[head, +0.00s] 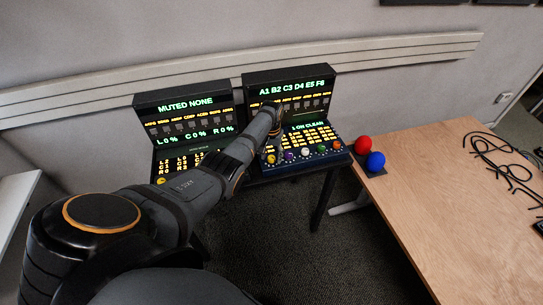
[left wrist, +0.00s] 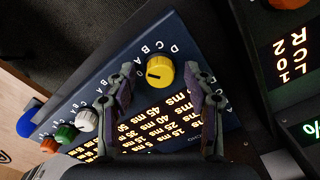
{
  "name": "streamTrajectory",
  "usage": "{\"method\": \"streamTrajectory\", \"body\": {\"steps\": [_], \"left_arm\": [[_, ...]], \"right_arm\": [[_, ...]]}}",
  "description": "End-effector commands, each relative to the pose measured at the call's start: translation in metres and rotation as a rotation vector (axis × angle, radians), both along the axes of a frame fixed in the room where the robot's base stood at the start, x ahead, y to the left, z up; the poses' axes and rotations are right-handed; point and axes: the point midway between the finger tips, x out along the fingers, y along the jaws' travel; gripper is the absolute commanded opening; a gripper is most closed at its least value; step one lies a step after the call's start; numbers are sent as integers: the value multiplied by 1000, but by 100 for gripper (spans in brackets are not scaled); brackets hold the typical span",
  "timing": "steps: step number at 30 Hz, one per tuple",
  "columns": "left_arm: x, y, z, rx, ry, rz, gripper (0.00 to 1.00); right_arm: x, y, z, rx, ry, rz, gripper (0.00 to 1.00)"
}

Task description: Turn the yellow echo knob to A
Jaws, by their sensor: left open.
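The yellow echo knob (head: 271,158) sits at the left end of the knob row on the right console. It also shows in the left wrist view (left wrist: 160,72), with letters A to D along one side. A dark pointer mark lies on its left part in that view; I cannot tell which letter it meets. My left gripper (head: 275,140) is above this console. In the left wrist view its open fingers (left wrist: 165,98) lie to either side of the knob, with visible gaps. Their height above it is unclear. My right gripper is not in view.
A purple (head: 289,155), a white (head: 305,152), a green (head: 321,148) and an orange knob (head: 336,145) continue the row. The left console (head: 184,108) stands beside it.

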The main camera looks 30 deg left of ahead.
Motion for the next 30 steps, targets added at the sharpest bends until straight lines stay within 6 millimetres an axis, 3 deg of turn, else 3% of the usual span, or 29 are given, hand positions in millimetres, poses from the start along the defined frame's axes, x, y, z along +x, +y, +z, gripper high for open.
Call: {"method": "streamTrajectory", "body": {"steps": [5,18,23,30], "left_arm": [[0,1,8,0,-1,0,53],[0,0,104,0,-2,0,53],[0,0,118,0,-1,0,53],[0,0,120,0,0,0,53]], "right_arm": [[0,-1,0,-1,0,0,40],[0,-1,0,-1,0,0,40],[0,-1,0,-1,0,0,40],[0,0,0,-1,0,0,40]]}}
